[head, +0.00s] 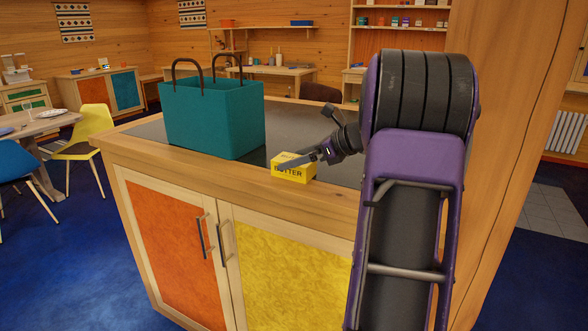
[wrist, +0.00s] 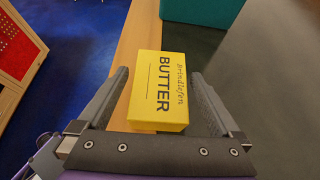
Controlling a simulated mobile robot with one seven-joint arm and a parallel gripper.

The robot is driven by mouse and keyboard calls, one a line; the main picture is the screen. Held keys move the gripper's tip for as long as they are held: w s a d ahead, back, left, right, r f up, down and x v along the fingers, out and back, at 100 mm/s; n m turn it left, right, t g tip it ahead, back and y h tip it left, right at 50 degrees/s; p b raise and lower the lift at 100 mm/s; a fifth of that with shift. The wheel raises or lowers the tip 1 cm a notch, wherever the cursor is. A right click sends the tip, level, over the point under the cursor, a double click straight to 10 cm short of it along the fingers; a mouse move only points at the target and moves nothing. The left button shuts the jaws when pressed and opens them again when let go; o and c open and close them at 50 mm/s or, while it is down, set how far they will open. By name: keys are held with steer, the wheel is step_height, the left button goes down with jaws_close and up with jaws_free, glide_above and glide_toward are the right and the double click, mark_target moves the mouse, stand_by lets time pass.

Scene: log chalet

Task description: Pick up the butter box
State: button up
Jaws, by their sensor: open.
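The yellow butter box (head: 293,174) lies on the wooden front edge of the counter, beside its dark top, in the head view. In the wrist view the box (wrist: 158,92) shows its lettered top, lying between the two fingers. My gripper (head: 300,163) reaches in from the right and is open, with a finger at the box in the head view. In the wrist view my gripper (wrist: 163,88) has one finger on each side of the box, with a gap visible on the right.
A teal bag (head: 215,115) with dark handles stands on the counter to the left of the box; its corner shows in the wrist view (wrist: 203,12). The counter's wooden edge (head: 240,178) runs above orange and yellow cabinet doors. Dark countertop (head: 285,125) behind the box is clear.

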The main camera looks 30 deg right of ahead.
steer(key=x, duration=0.4)
steer(key=shift+w+a+f+b, duration=0.1)
steer(key=shift+w+f+b, duration=0.1)
steer(key=shift+b, duration=0.1)
steer(key=shift+s, duration=0.1)
steer(key=c, duration=1.5)
